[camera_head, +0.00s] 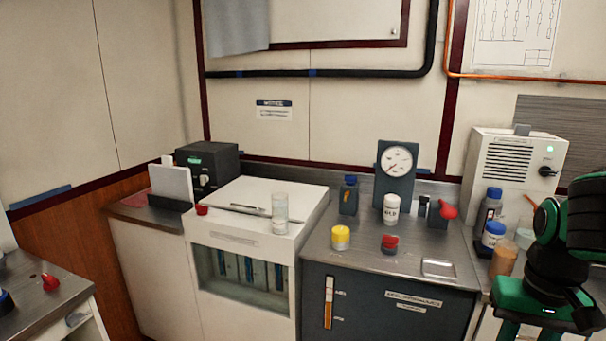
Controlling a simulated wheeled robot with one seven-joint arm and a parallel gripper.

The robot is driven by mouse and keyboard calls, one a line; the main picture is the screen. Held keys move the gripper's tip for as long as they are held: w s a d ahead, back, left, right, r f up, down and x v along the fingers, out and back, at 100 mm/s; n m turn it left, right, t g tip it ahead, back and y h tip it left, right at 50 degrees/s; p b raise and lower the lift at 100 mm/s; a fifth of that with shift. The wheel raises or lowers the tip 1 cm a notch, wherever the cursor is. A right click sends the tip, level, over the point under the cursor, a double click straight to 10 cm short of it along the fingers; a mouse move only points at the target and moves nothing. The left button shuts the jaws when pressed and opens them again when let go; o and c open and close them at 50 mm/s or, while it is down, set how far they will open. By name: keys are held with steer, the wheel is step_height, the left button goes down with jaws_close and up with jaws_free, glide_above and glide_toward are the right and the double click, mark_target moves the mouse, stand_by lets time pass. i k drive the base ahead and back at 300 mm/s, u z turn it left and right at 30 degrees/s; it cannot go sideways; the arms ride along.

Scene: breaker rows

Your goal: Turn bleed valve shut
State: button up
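A red lever-like handle (447,211) sits on a small dark block at the back right of the dark cabinet's metal top. It may be the bleed valve, but no readable label confirms this. A dark gauge stand with a round white dial (397,160) stands to its left, near the wall. My green and black arm is folded at the right edge, in front of the counter and well apart from the red handle. Dark parts at its lower end may be my gripper (583,314). Its fingers cannot be made out clearly, and I see nothing held there.
A yellow-lidded jar (340,237), a red-capped jar (389,243), a white bottle (390,210) and a shallow dish (438,269) stand on the dark cabinet's top. Bottles (489,207) crowd the right. Another red handle (50,282) lies on the left bench.

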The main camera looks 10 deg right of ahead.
mark_target(350, 181)
steer(key=u, duration=0.1)
steer(key=i, duration=1.4)
steer(key=z, duration=0.45)
